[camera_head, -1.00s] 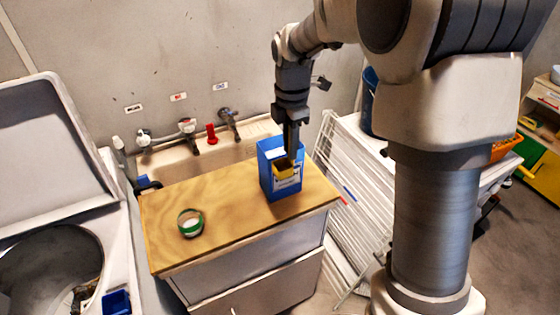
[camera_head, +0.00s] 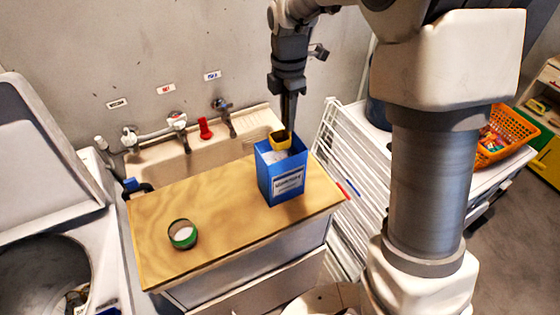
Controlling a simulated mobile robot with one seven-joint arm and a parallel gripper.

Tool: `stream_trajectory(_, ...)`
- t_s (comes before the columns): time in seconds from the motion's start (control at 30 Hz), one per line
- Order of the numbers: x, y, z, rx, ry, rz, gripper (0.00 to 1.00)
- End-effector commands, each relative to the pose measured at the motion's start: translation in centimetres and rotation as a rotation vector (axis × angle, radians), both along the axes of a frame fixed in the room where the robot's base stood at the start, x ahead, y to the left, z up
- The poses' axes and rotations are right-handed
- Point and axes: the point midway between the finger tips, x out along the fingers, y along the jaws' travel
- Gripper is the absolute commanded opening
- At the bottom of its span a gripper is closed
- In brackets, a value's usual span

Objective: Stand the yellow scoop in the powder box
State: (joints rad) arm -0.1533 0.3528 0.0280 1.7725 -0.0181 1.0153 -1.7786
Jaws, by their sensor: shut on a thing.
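The blue powder box (camera_head: 266,184) stands upright on the wooden counter top, with a white label on its front and whitish powder showing inside. The yellow scoop (camera_head: 281,142) is at the box's open top, towards its back edge. My gripper (camera_head: 289,122) points down from above and is shut on the scoop. The fingertips are small and partly hidden by the scoop. I cannot tell whether the scoop touches the powder or the box wall.
A green-rimmed round container (camera_head: 183,235) stands on the left of the wooden counter (camera_head: 225,215). Behind it is a sink (camera_head: 165,160) with taps and a red item (camera_head: 205,129). A white drying rack (camera_head: 355,165) stands right of the counter. An orange basket (camera_head: 505,135) is further right.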

Motion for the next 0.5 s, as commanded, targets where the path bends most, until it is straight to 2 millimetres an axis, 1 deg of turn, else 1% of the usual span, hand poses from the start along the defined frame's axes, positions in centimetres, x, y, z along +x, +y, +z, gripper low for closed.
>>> stream_trajectory(0.07, 0.0, 0.0, 0.0, 0.000, 0.000, 0.000, 0.00)
stream_trajectory(0.17, 0.0, 0.0, -0.8, 0.000, 0.002, 0.000, 0.00)
stream_trajectory(0.4, -0.1, 0.0, -5.1, -0.002, 0.004, 0.001, 0.00)
stream_trajectory(0.5, 0.0, 0.0, -6.1, -0.001, 0.002, 0.001, 0.00)
